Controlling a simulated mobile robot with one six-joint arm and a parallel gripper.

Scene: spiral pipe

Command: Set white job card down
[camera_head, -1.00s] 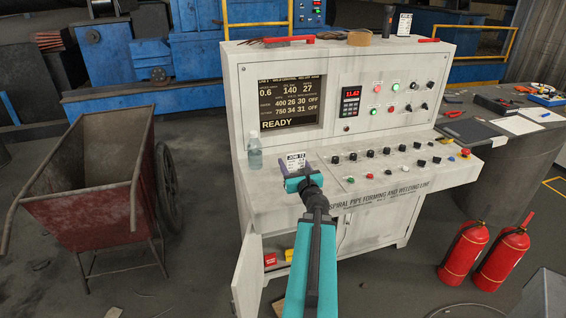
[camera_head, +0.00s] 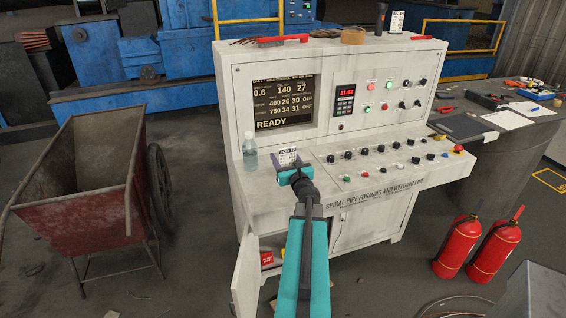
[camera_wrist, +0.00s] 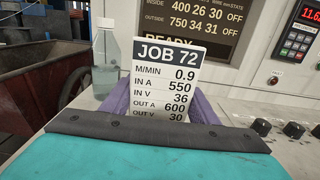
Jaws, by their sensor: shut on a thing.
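The white job card (camera_head: 287,157), printed JOB 72, stands upright over the console's sloped front desk (camera_head: 262,190), just right of a clear bottle. In the wrist view the card (camera_wrist: 166,78) faces me, with its lower edge hidden behind my gripper's dark edge. My gripper (camera_head: 293,173) is shut on the card, with purple fingers at its lower sides; they also show in the wrist view (camera_wrist: 163,108). I cannot tell whether the card's bottom touches the desk.
The clear bottle (camera_head: 250,154) stands close left of the card; it is also in the wrist view (camera_wrist: 106,62). Several knobs (camera_head: 348,155) line the desk to the right. Another white card (camera_head: 397,21) is on the console top. A cabinet door (camera_head: 247,275) hangs open below.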

